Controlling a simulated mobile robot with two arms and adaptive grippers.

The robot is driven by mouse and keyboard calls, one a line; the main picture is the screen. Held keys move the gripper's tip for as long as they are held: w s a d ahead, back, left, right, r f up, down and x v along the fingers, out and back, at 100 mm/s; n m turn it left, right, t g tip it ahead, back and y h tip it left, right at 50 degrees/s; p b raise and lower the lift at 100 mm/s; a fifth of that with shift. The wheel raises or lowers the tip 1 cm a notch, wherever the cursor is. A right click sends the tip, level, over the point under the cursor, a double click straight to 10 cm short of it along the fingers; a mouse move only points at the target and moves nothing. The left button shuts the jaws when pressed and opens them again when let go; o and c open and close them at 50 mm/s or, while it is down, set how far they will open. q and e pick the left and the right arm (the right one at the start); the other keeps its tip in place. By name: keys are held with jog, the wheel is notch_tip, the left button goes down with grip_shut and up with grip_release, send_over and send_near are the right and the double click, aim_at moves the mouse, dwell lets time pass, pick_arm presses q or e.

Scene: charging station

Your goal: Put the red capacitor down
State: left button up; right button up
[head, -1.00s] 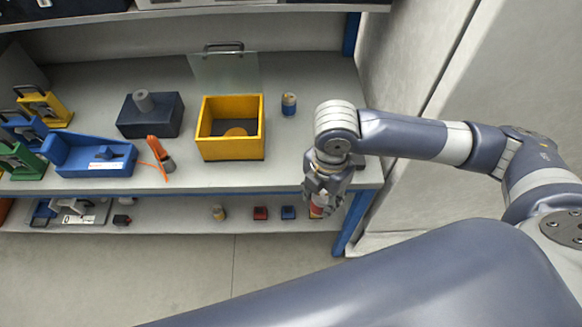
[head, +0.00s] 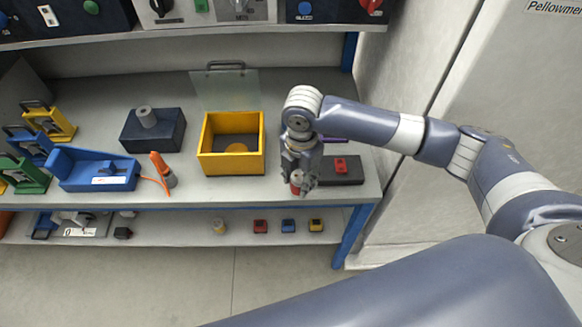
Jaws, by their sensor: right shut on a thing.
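My right gripper (head: 299,184) is shut on the red capacitor (head: 296,183), a small red cylinder with a pale top. The gripper points down over the front right part of the workbench (head: 240,190), left of a dark plate. Its fingers partly cover the capacitor. I cannot tell whether the capacitor's lower end touches the bench top. My left gripper is not in view.
The dark plate (head: 349,177) bears a small red part (head: 341,165). A yellow open box (head: 212,168) stands left of the gripper. An orange-handled tool (head: 162,170) and blue tray (head: 85,183) lie farther left. The lower shelf (head: 180,236) holds small coloured blocks.

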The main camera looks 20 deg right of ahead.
jog(key=shift+w+a+f, duration=0.1)
jog(key=shift+w+a, duration=0.05)
jog(key=shift+w, duration=0.85)
jog(key=shift+w+a+f, duration=0.1)
jog(key=shift+w, duration=0.85)
jog(key=shift+w+a+f+p, duration=0.1)
jog(key=shift+w+f+p, duration=0.2)
jog(key=shift+f+p, duration=0.25)
jog(key=shift+w+f+p, duration=0.3)
jog(key=shift+f+p, duration=0.15)
jog(key=shift+p, duration=0.2)
jog(key=shift+f, duration=0.6)
jog(key=shift+f, duration=0.15)
jog(key=o, duration=1.1)
